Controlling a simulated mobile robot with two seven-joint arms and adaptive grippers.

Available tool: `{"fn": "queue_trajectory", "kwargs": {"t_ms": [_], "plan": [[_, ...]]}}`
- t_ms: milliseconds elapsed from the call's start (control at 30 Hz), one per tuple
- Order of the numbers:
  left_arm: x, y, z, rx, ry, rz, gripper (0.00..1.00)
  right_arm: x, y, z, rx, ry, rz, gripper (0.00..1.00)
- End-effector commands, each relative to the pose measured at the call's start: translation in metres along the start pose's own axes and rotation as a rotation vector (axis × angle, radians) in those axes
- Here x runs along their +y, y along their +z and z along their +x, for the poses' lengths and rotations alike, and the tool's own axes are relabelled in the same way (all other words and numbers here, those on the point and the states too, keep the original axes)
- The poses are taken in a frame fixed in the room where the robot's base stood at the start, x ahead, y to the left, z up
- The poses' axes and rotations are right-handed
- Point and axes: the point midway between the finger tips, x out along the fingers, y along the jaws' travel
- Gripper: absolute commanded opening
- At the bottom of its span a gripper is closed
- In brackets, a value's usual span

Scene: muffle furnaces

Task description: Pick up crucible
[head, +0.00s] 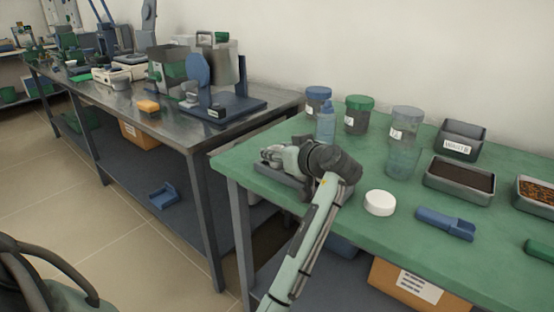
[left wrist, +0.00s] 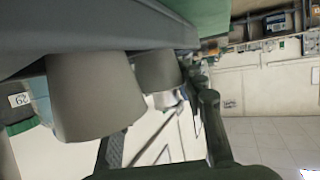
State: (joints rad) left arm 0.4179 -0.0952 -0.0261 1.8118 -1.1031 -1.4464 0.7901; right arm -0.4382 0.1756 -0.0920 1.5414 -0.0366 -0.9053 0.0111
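Two grey tapered crucibles show upside down in the left wrist view, a near one (left wrist: 92,95) and a farther one (left wrist: 158,70). In the head view my left gripper (head: 282,157) is over the left end of the green table (head: 330,225), low beside a dark tray. The arm hides much of this spot. My right gripper is not in view.
Several lidded jars (head: 355,115) and a blue bottle (head: 325,122) stand behind the gripper. A white round container (head: 380,203), a blue tool (head: 446,224) and grey trays (head: 459,180) lie to the right. A metal bench (head: 130,100) with equipment is at left.

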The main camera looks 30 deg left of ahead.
Motion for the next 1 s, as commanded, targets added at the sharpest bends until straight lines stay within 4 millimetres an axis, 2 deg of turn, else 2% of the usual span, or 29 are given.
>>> {"fn": "queue_trajectory", "kwargs": {"t_ms": [33, 133, 467, 567, 733, 767, 1000], "plan": [[0.000, 0.000, 0.000, 0.000, 0.000, 0.000, 0.27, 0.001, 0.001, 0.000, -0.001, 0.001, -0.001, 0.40], [0.000, 0.000, 0.000, 0.000, 0.000, 0.000, 0.15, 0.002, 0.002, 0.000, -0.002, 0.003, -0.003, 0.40], [0.000, -0.004, -0.001, 0.001, 0.001, -0.001, 0.15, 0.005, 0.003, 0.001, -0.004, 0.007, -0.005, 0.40], [0.001, -0.011, -0.004, 0.001, 0.002, -0.003, 0.15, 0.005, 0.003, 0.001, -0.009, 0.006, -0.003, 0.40], [0.001, -0.038, -0.014, 0.002, 0.002, -0.008, 0.15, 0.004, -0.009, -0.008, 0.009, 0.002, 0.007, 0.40], [-0.003, -0.042, -0.015, 0.001, 0.000, -0.007, 0.15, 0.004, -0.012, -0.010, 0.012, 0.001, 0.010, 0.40], [-0.059, -0.076, -0.015, 0.003, -0.001, -0.006, 0.15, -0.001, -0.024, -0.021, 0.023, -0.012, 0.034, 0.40]]}}
